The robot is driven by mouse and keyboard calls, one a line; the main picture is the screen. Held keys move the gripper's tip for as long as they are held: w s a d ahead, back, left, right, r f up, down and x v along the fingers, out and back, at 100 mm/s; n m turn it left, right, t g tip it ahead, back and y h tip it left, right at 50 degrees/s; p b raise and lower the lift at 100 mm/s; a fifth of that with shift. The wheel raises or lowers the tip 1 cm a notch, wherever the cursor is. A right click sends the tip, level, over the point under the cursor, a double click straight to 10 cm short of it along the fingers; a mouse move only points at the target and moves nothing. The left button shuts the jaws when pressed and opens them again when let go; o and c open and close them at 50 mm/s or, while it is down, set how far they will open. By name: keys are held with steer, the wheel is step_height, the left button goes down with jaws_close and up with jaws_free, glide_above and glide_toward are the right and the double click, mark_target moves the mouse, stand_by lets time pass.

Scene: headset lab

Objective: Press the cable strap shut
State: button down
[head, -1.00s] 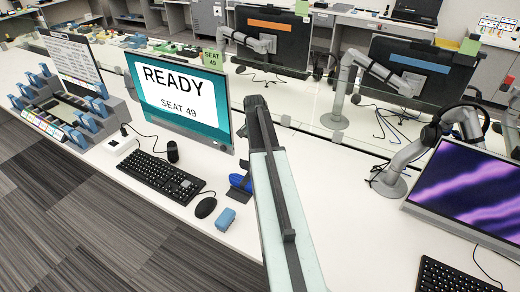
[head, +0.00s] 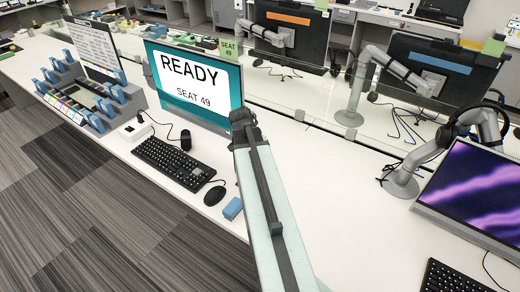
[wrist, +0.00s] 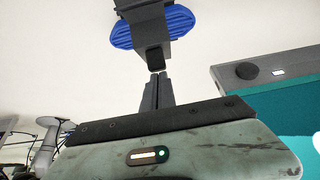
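The cable strap (wrist: 143,15) is a dark grey band lying across a bundle of blue cable (wrist: 180,20) at the top of the wrist view. A dark tab (wrist: 155,58) shows at the strap's lower end, nearest my gripper. My gripper (wrist: 158,76) points at this tab with its two dark fingers together and nothing seen between them. The fingertips appear just short of the tab; whether they touch it I cannot tell. In the head view my arm hides the strap, the blue cable and the gripper.
A monitor (head: 195,85) reading READY SEAT 49 stands close by; its teal edge shows in the wrist view (wrist: 270,105). A keyboard (head: 173,163), a mouse (head: 215,195) and a small blue block (head: 232,208) lie left of my arm. White desk (head: 335,185) is clear to the right.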

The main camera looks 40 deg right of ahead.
steer(key=shift+s+a, duration=0.15)
steer(key=shift+s, duration=0.1)
stand_by(0.5)
steer(key=shift+r+p, duration=0.8)
steer(key=shift+p, duration=0.05)
steer(key=shift+w+d+r+p, duration=0.15)
steer(key=shift+d+r+p, duration=0.05)
steer(key=shift+r+p, duration=0.3)
steer(key=p+v, duration=0.9)
steer(key=v, duration=0.1)
steer(key=shift+a+r+p, duration=0.2)
steer(key=shift+a+p, duration=0.15)
steer(key=shift+a, duration=0.15)
